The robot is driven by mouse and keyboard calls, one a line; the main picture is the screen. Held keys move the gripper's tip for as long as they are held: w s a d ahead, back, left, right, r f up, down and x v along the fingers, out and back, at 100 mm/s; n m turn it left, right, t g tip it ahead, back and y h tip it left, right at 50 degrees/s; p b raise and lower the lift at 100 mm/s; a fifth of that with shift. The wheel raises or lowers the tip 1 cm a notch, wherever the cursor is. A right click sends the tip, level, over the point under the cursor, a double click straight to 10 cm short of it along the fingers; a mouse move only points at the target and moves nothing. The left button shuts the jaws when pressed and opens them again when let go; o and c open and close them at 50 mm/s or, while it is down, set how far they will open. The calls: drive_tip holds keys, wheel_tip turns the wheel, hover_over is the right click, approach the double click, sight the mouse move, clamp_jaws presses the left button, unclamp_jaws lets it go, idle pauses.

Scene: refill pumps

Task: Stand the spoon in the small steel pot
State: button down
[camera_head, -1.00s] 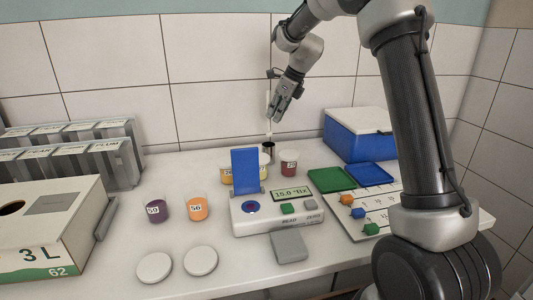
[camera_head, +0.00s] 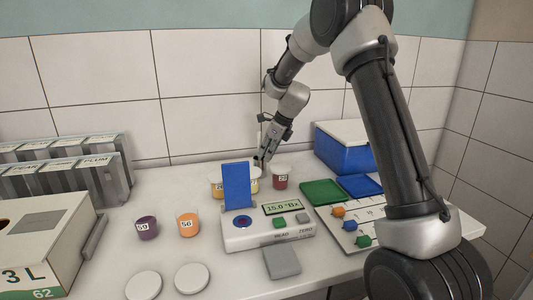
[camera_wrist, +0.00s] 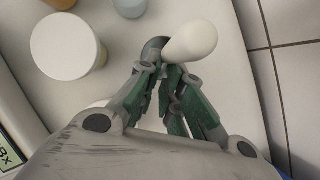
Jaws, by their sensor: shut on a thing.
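My gripper (camera_head: 265,152) is low at the back of the counter, behind the blue upright panel. In the wrist view its green-padded fingers (camera_wrist: 163,78) are closed on the white spoon (camera_wrist: 190,42), whose rounded pale end points up toward the camera. In the head view the spoon shows only as a thin pale upright strip (camera_head: 260,131) beside the fingers. The small steel pot (camera_wrist: 153,47) shows as a dark rounded rim by the fingertips in the wrist view. In the head view it is mostly hidden. I cannot tell whether the spoon's lower end is inside it.
A blue box (camera_head: 342,150) and green tray (camera_head: 322,193) lie right. Purple (camera_head: 147,228) and orange (camera_head: 188,225) cups stand left.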

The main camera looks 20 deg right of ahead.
drive_tip(key=shift+s+f, duration=0.1)
drive_tip(key=shift+f, duration=0.2)
